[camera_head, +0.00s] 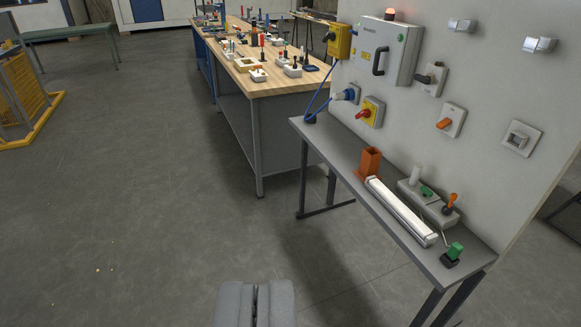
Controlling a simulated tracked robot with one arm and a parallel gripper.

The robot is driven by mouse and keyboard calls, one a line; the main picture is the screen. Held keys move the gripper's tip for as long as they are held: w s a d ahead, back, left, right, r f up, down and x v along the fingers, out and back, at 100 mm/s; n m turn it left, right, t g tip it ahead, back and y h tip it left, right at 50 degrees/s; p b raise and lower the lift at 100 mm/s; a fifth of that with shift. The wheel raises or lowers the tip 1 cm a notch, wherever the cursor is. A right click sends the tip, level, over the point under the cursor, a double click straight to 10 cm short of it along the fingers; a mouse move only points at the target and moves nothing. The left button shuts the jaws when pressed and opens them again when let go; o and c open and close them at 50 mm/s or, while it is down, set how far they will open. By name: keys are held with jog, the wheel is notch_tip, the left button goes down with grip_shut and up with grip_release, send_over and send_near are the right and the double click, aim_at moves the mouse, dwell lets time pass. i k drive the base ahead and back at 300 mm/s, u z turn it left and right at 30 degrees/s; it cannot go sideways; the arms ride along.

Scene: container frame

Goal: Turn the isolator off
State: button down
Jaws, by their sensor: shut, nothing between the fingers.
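A wall panel (420,140) at the right carries several switches, and I cannot tell for sure which one is the isolator. One is a yellow plate with a red rotary handle (364,113), at the panel's lower left. To its right are a white plate with a dark handle (432,79) and a white plate with an orange handle (449,121). The red handle looks tilted; the handles' settings are too small to read. My gripper (256,288) is at the bottom centre, shut and empty, well apart from the panel.
A narrow grey shelf (335,143) runs below the panel, with an orange holder (369,163), a white bar (401,211) and small levers. A workbench (262,88) with tools stands behind. A yellow cage (22,85) is at left. The grey floor (140,190) between is clear.

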aim_at(366, 114)
jog(key=z, duration=0.05)
jog(key=i, duration=3.6)
jog(key=z, duration=0.05)
